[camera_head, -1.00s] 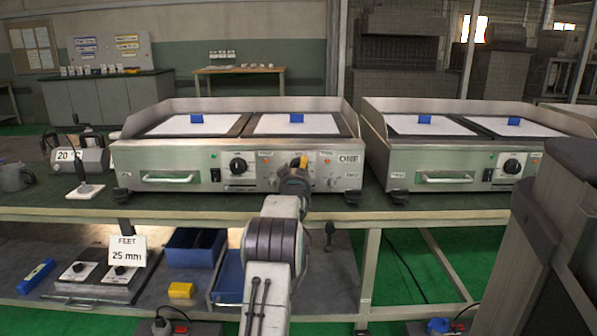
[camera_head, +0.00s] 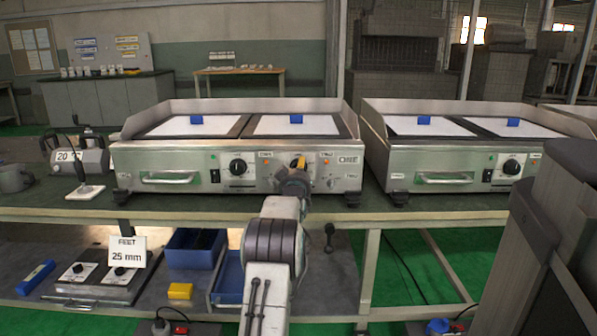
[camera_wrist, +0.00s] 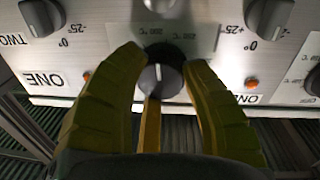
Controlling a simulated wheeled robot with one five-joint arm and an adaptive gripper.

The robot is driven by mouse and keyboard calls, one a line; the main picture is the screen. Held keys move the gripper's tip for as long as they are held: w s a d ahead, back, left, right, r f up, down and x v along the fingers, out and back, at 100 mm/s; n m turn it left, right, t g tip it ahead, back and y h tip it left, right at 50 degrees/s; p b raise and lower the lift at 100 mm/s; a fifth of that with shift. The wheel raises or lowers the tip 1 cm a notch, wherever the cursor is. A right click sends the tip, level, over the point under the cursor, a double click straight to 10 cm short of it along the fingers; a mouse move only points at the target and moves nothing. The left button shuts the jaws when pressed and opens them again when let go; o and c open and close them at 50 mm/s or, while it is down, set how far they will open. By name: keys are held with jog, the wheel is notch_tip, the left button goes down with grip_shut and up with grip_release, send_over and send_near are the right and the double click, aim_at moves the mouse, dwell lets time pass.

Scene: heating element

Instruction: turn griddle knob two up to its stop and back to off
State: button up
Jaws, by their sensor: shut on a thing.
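The griddle (camera_head: 205,183) labelled ONE stands on the bench, its steel front towards me. In the head view my gripper (camera_head: 298,167) covers most of this knob, the right one of the two large knobs. The left large knob (camera_head: 238,168) is free. I cannot read the held knob's exact setting.
Small grey knobs flank the held one in the wrist view, one at left (camera_wrist: 42,14) and one at right (camera_wrist: 268,18). An orange lamp (camera_wrist: 251,83) shows beside the right finger. A second griddle (camera_head: 415,180) stands to the right.

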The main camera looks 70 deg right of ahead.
jog(key=n, duration=0.3)
jog(key=f+n, duration=0.1)
jog(key=n, duration=0.2)
dwell(0.3)
jog(key=shift+s+n, duration=0.1)
jog(key=shift+n, duration=0.2)
jog(key=o, duration=1.2)
jog(key=shift+d+r, duration=0.1)
jog(key=shift+r, duration=0.15)
